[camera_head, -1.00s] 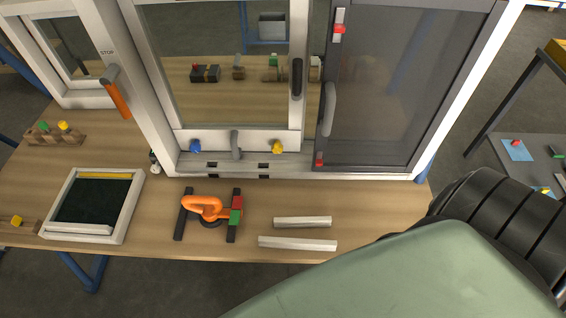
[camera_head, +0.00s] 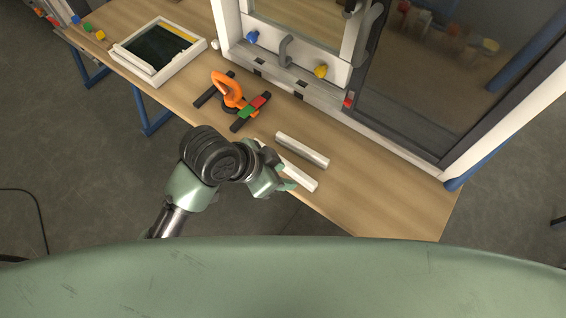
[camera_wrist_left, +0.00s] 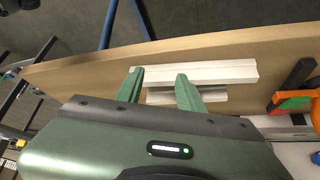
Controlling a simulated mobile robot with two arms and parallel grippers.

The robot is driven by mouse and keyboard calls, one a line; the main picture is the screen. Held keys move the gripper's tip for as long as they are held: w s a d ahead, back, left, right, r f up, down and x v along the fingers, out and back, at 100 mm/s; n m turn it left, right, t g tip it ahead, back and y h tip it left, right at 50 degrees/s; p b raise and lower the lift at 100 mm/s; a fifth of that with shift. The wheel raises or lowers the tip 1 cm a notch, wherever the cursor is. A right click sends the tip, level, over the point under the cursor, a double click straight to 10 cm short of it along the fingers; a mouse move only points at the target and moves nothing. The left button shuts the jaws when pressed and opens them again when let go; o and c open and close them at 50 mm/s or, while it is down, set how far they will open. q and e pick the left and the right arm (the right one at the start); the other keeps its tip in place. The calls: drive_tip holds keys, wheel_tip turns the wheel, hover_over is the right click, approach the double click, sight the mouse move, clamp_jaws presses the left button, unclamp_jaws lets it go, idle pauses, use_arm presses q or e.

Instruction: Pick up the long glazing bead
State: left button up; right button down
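The long glazing bead (camera_head: 302,178), a white strip, lies along the table's front edge in the head view, partly hidden by my left gripper (camera_head: 277,183). A shorter white bead (camera_head: 303,149) lies behind it. In the left wrist view, my left gripper's two green fingers (camera_wrist_left: 158,76) are spread apart, with their tips over the long bead (camera_wrist_left: 222,71) near one end. Nothing is held between them. I cannot tell whether the tips touch the bead. The short bead (camera_wrist_left: 212,94) shows partly behind the fingers. My right gripper is not in view.
An orange suction lifter (camera_head: 228,90) and dark bars with red and green blocks lie left of the beads. The window frame (camera_head: 290,78) stands behind. A framed pane (camera_head: 157,51) lies at the far left. The table (camera_head: 400,205) is bare to the right.

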sight(284, 161)
use_arm(q)
drive_tip(key=d+r+m, duration=0.1)
drive_tip(key=d+m, duration=0.1)
drive_tip(key=d+r+m+g, duration=0.1)
drive_tip(key=m, duration=0.2)
drive_tip(key=d+r+m+g, duration=0.1)
drive_tip(key=d+m, duration=0.1)
drive_tip(key=shift+w+d+r+m+y, duration=0.3)
drive_tip(key=shift+w+d+r+m, duration=0.05)
drive_tip(key=shift+m, duration=0.05)
drive_tip(key=w+a+m+y, duration=0.1)
drive_tip(key=m+y, duration=0.1)
drive_tip(key=m, duration=0.1)
drive_tip(key=shift+w+a+r+m+g, duration=0.3)
drive_tip(key=shift+w+a+g, duration=0.05)
drive_tip(key=shift+w+g, duration=0.05)
drive_tip(key=w+a+y, duration=0.1)
drive_tip(key=a+m+y, duration=0.1)
drive_tip(key=a, duration=0.1)
drive_tip(key=w+a+r+m+y, duration=0.1)
drive_tip(key=shift+w+a+r, duration=0.1)
drive_tip(key=shift+w+a, duration=0.1)
drive_tip(key=shift+w, duration=0.15)
drive_tip(key=shift+f, duration=0.3)
drive_tip(key=f, duration=0.4)
drive_tip(key=d+f+p, duration=0.1)
drive_tip(key=f, duration=0.2)
clamp_jaws()
